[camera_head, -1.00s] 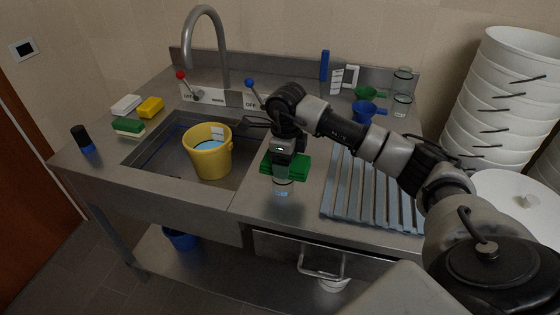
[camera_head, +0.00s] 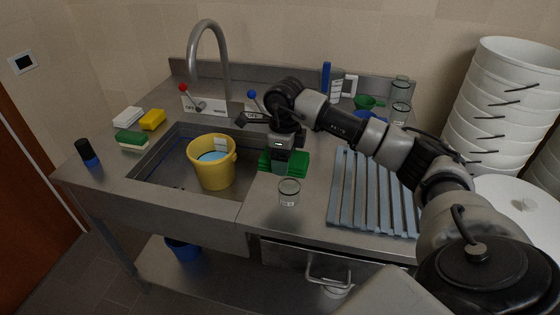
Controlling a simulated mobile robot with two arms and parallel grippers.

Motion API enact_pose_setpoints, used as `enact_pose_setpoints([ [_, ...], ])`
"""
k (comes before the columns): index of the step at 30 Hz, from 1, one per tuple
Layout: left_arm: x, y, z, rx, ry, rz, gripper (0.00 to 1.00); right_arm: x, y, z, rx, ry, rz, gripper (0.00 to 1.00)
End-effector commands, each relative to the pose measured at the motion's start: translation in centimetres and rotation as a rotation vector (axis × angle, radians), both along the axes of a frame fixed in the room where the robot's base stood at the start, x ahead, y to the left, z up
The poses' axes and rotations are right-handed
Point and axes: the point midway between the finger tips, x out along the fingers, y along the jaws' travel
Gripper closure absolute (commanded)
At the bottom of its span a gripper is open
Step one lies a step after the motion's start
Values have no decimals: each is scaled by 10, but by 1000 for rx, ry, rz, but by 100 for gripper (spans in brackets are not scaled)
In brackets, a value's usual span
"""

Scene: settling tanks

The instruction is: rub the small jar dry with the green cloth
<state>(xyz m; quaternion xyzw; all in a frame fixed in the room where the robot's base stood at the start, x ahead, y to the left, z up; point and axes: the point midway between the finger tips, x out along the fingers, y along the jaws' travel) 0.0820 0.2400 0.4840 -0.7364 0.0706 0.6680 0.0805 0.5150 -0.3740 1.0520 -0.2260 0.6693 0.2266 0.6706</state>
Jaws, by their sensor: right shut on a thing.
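The small jar (camera_head: 289,193), clear glass with a pale label low on its side, stands upright on the steel counter to the right of the sink. The green cloth (camera_head: 298,163) is folded and lies just behind the jar in the picture, around my right gripper. My right gripper (camera_head: 280,168) points down and is shut on the cloth; its fingertips are partly hidden. The cloth looks apart from the jar, and I cannot tell whether it touches the counter. My left gripper is not in view.
A yellow bucket (camera_head: 213,173) stands in the sink (camera_head: 165,172). A ribbed drainer (camera_head: 371,196) is right of the jar. Other glass jars (camera_head: 400,112) and a green funnel (camera_head: 366,102) stand at the back right. Sponges (camera_head: 131,139) lie left; white buckets (camera_head: 494,105) are stacked right.

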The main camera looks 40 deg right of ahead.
Motion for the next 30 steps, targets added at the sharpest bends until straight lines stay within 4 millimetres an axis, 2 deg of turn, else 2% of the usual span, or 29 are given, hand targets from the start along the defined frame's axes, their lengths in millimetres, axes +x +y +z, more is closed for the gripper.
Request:
enact_pose_setpoints([
  [1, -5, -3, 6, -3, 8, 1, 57, 0, -2, 8, 0, -1, -1, 50],
  [4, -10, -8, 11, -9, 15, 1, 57, -1, -4, 18, -1, -2, -2, 50],
  [12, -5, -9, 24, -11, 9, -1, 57, -4, -10, 38, 0, 0, -6, 50],
  [30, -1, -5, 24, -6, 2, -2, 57, -4, -10, 39, 1, -1, -6, 50],
])
